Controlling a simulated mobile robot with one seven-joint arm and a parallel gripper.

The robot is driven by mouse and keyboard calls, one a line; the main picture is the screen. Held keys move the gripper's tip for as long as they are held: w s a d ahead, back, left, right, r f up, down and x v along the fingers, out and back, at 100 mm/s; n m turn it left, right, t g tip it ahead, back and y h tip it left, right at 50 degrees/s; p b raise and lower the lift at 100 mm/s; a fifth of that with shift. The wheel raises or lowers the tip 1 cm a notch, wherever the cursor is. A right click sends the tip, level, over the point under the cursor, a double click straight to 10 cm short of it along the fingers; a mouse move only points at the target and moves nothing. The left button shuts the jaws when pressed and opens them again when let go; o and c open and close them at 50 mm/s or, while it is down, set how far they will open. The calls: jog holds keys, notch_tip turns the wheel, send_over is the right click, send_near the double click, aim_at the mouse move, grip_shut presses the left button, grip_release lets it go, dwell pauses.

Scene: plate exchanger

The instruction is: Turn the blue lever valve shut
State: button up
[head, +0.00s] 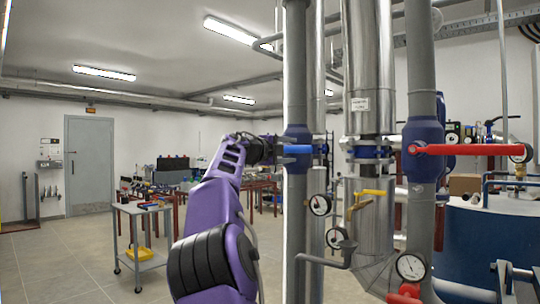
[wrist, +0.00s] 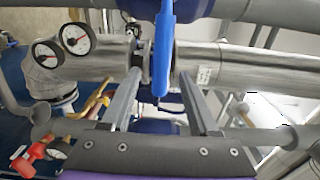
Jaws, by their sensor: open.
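The blue lever (head: 297,149) lies level in the head view, across the blue valve body (head: 298,134) on the left grey upright pipe. In the wrist view the blue lever (wrist: 163,50) hangs down from the top middle, and its free end lies between my two fingers. My gripper (wrist: 159,74) is open, with one finger on each side of the lever and a gap on both sides. Whether the fingers touch the lever's depth is hard to tell. In the head view my dark gripper (head: 264,149) is just left of the lever, its tips partly hidden.
A red lever (head: 465,149) sits on the right grey pipe (head: 421,75). A silver pipe (head: 367,70), a yellow lever (head: 371,192) and round gauges (head: 320,205) stand close by.

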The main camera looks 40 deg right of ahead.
jog(key=a, duration=0.9)
jog(key=shift+s+a, duration=0.15)
jog(key=shift+s, duration=0.3)
